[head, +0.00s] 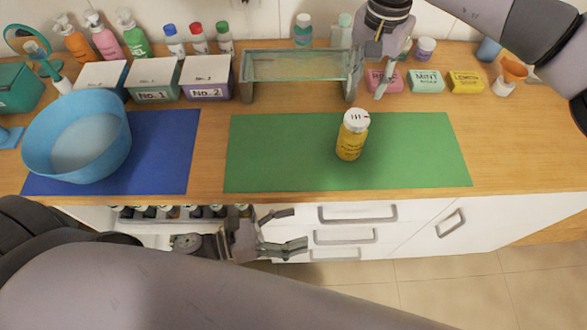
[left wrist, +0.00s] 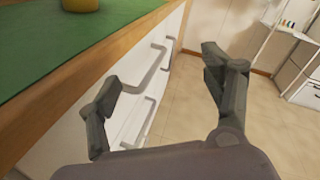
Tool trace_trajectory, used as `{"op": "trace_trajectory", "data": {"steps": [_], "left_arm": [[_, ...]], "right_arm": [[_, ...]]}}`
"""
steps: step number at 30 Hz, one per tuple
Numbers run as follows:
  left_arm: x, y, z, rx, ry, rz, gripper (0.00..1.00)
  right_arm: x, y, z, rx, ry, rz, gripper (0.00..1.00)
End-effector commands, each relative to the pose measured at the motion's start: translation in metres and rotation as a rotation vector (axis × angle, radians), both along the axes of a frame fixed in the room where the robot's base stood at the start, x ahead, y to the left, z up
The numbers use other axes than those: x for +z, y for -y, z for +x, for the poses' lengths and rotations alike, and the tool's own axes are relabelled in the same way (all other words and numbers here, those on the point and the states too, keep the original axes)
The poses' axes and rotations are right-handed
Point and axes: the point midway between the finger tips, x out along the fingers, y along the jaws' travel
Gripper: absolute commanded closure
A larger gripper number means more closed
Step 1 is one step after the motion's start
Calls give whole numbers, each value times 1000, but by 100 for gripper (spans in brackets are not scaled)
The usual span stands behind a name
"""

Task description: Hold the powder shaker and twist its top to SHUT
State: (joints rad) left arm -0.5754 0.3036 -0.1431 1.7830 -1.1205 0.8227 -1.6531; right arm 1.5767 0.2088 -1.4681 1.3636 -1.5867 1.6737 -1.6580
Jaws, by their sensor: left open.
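The powder shaker (head: 351,140) is a yellow bottle with a white top (head: 356,118) bearing dark marks and a small red mark. It stands upright on the green mat (head: 270,155); the top's setting is too small to read. Its lower part also shows at the upper edge of the left wrist view (left wrist: 82,4). My left gripper (head: 290,229) is open and empty, below the counter's front edge by the drawers, left of and lower than the shaker. My right gripper (head: 365,92) is open and empty above the counter's back, behind the shaker, touching nothing I can make out.
A glass shelf (head: 295,66) stands behind the mat, close to my right gripper. Soap boxes marked MINT (head: 427,82) and LEMON (head: 466,82) are at the back right. A blue basin (head: 110,130) is on the left. Drawer handles (left wrist: 152,68) stick out near my left gripper. The mat around the shaker is clear.

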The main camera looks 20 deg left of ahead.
Motion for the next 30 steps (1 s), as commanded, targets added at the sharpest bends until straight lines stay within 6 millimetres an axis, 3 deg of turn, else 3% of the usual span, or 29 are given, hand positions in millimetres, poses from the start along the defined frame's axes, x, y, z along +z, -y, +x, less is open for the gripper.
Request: {"op": "trace_trajectory", "data": {"steps": [1,3,8,12,15,21,30], "left_arm": [[28,8,4,-47,85,-17,24],[63,17,6,-101,186,-45,24],[138,31,17,-144,418,-83,24],[116,11,63,80,416,41,24],[98,-5,83,195,389,112,24],[78,-23,102,311,354,187,24],[76,0,134,318,353,193,24]], "right_arm": [[0,0,0,0,0,0,67],[0,0,0,0,0,0,67],[0,0,0,0,0,0,67],[0,0,0,0,0,0,67],[0,0,0,0,0,0,67],[0,0,0,0,0,0,67],[0,0,0,0,0,0,67]]}}
